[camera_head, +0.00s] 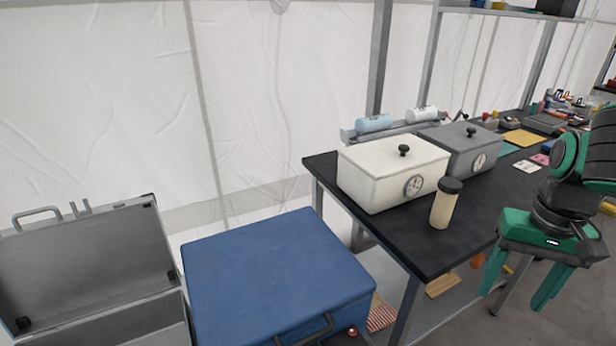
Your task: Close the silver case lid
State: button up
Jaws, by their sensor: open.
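The silver case (125,322) is at the lower left of the head view, cut off by the picture's edge. Its grey lid (85,258) stands raised, with its inner side facing me and a handle at its top edge. The inside of the case's lower part is mostly out of view. My gripper (515,292) is at the far right, pointing down, with its two green fingers apart and nothing between them. It is in front of the black table and far from the silver case.
A closed blue case (275,268) stands right of the silver case. The black table (480,215) holds a cream box (385,178), a grey box (465,145) and a jar (444,208). More small items lie farther back. A white tent wall (100,100) is behind.

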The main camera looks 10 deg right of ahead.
aim_at(60, 271)
jog(key=u, duration=1.5)
jog(key=k, duration=1.3)
jog(key=u, duration=0.45)
jog(key=i, duration=1.6)
jog(key=z, duration=0.2)
